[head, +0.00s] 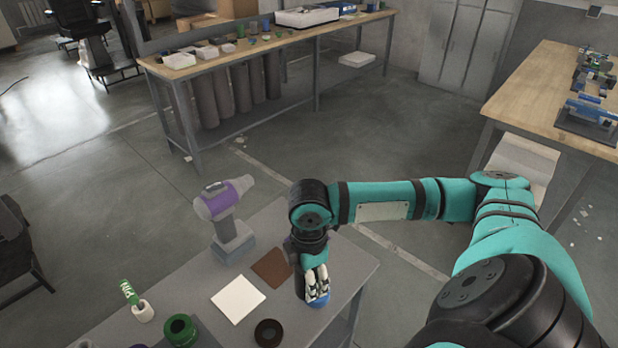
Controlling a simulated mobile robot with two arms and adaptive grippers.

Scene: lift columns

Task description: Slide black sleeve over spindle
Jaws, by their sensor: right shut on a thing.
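My right gripper (317,291) points down at the right part of the grey table. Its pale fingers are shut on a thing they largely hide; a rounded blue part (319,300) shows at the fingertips. I cannot tell whether the blue part rests on the table. A dark ring (268,333) with a hole lies near the front edge, left of and apart from the gripper. I cannot make out for sure which thing is the black sleeve or the spindle. My left gripper is out of view.
On the grey table (190,275) are a white square (237,299), a brown square (271,268), a purple-and-grey tool (225,200) on a stand, a green ring (180,331), and a white holder (143,311) with a green PIN tag (129,292). Wooden benches stand beyond.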

